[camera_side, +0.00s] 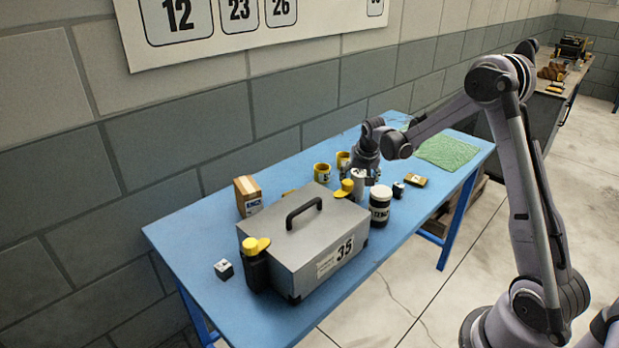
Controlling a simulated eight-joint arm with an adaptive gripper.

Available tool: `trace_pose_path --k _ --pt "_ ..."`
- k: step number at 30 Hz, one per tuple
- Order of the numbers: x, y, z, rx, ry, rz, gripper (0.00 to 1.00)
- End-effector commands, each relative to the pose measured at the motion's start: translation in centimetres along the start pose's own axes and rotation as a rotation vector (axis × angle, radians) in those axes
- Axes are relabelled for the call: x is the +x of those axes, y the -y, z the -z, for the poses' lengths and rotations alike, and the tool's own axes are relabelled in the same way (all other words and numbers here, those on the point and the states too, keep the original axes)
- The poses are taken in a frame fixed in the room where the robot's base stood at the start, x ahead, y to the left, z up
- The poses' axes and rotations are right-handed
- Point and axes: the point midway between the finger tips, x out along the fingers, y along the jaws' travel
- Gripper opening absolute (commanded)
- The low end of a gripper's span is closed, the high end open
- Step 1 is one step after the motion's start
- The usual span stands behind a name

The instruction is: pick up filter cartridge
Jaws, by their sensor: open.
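My gripper (366,172) is open and low over the blue table, behind the grey case. A pale grey cylinder (358,183) stands right by the fingers. I cannot tell whether they touch it or reach around it. Which of these two is the filter cartridge cannot be made out at this size.
The grey case (318,240) with a black handle fills the table's (190,222) middle front. A yellow-topped black bottle (255,265), a brown carton (248,196), yellow mugs (322,172) and small dark blocks (398,189) stand around it. A green mat (446,150) lies far right.

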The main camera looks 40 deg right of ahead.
Motion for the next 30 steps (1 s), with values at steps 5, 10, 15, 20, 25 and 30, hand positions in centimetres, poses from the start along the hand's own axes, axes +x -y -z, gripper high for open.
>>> trace_pose_path --k 5,10,15,20,25,30 --pt "0.1 0.0 0.0 0.000 0.000 0.000 0.75" --pt "0.0 0.0 0.0 0.000 0.000 0.000 0.37" --pt "0.0 0.0 0.0 0.000 0.000 0.000 0.14" --pt "0.0 0.0 0.0 0.000 0.000 0.000 0.08" --pt "-0.3 0.0 0.1 0.000 0.000 0.000 0.08" --pt "-1.6 0.1 0.7 0.000 0.000 0.000 0.08"
